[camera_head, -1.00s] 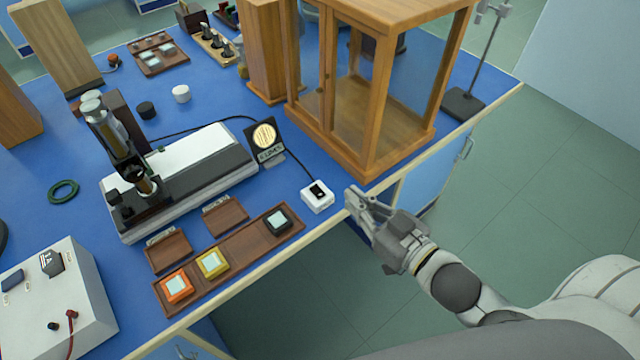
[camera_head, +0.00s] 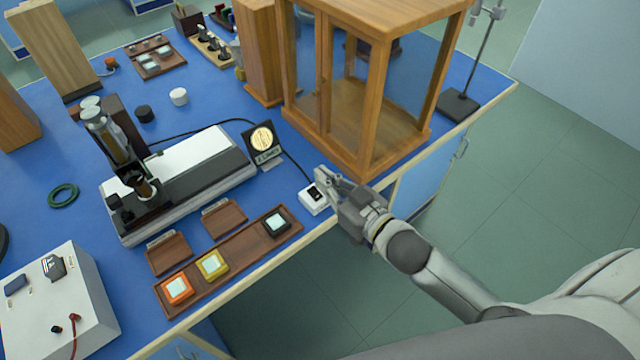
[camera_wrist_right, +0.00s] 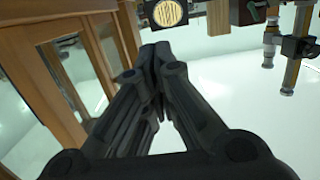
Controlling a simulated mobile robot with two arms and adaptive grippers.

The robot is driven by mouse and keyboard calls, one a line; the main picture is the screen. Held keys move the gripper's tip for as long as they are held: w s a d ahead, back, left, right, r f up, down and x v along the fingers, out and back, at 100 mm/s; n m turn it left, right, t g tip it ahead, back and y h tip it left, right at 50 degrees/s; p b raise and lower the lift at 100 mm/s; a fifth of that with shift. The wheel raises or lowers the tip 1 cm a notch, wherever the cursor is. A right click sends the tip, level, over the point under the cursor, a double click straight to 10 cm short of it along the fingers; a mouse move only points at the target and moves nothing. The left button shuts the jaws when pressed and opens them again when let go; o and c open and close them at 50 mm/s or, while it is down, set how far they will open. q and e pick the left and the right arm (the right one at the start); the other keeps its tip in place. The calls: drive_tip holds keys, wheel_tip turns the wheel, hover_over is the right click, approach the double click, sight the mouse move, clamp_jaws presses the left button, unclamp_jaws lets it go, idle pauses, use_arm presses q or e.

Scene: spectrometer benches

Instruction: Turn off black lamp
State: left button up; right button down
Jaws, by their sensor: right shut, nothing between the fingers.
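The black lamp (camera_head: 264,144) stands on the blue bench with its round face glowing pale yellow. Its lit face also shows at the top of the right wrist view (camera_wrist_right: 167,12). A cable runs from the lamp to a small white switch box (camera_head: 312,203) with a dark rocker, near the bench's front edge. My right gripper (camera_head: 322,177) is shut and empty, with its fingertips over the switch box and partly covering it. I cannot tell whether they touch it. The shut fingers fill the middle of the right wrist view (camera_wrist_right: 152,70), where the switch box is hidden. My left gripper is out of view.
A wooden glazed cabinet (camera_head: 368,120) stands close behind my right gripper. A spectroscope on a white base (camera_head: 205,160) is left of the lamp. A wooden tray (camera_head: 243,243) with coloured square pieces lies near the front edge. A white box (camera_head: 75,305) is at front left.

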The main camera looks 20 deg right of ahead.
sight(320, 197)
drive_tip(key=w+f, duration=0.1)
drive_tip(key=f, duration=0.1)
drive_tip(key=shift+w+a+f, duration=0.3)
drive_tip(key=shift+w, duration=0.1)
drive_tip(key=shift+f, duration=0.8)
